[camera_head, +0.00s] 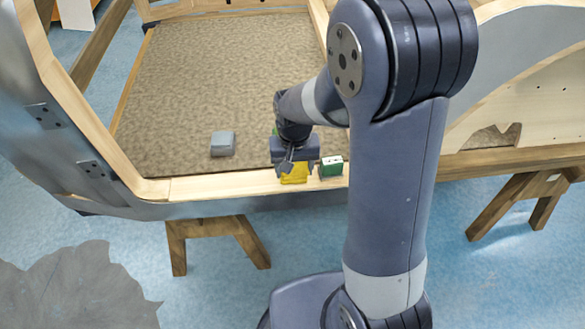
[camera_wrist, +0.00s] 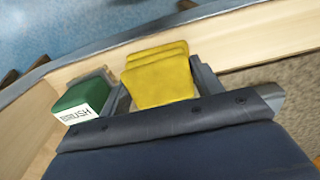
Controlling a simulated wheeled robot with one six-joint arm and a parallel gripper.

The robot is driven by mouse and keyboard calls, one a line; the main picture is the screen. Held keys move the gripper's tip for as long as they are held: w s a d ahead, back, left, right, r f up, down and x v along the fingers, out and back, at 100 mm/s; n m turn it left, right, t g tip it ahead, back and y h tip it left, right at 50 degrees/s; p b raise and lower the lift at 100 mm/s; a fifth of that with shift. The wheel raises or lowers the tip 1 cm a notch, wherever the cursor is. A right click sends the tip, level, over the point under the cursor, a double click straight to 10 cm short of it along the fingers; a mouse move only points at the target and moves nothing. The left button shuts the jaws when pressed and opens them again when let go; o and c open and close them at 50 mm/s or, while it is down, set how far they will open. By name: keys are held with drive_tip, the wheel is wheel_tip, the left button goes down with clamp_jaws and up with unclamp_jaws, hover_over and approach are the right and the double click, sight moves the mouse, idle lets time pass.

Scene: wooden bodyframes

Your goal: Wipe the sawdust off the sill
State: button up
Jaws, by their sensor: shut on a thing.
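A yellow folded cloth (camera_head: 294,174) is between the fingers of my gripper (camera_head: 294,170), at the wooden sill (camera_head: 225,188) along the front edge of the frame. In the wrist view my gripper (camera_wrist: 160,85) is shut on the yellow cloth (camera_wrist: 158,75), which shows several stacked layers. The cloth is over the sill (camera_wrist: 225,48); I cannot tell whether it touches the wood. No sawdust can be made out on the visible sill, and the part under the cloth and behind my arm is hidden.
A green box (camera_head: 331,167) with a white label stands on the sill just right of my gripper; it also shows in the wrist view (camera_wrist: 82,98). A grey block (camera_head: 222,143) lies on the brown carpeted floor (camera_head: 190,80). A curved wooden post (camera_head: 85,115) rises at the left.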

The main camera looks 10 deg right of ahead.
drive_tip(key=shift+a+r+p, duration=0.2)
drive_tip(key=shift+r+p, duration=0.1)
drive_tip(key=shift+r, duration=0.6)
wheel_tip(320, 180, up, 5)
drive_tip(key=p, duration=0.4)
